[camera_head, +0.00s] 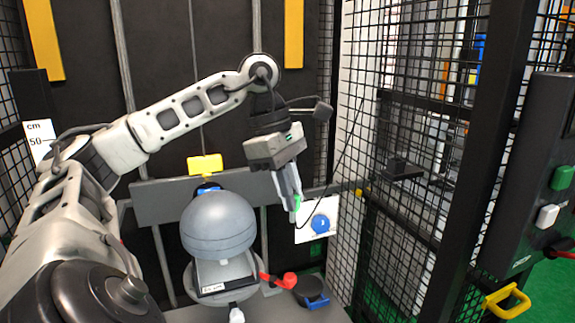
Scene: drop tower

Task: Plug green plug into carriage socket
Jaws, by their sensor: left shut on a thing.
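My left gripper (292,205) is shut on the green plug (298,203), of which only a small green part shows between the fingertips. The gripper points down, to the right of the grey headform. A thin black cable runs from near the plug up to the right along the mesh. A grey crossbar, seemingly the carriage (158,203), spans the dark tower behind the headform. I cannot make out the socket on it. My right gripper is not in view.
A grey domed headform (218,222) stands on the grey base. A red lever (284,281) and a dark round piece (311,290) are right of it. A white panel with a blue knob (319,224) is behind the gripper. Black mesh (400,180) closes the right side.

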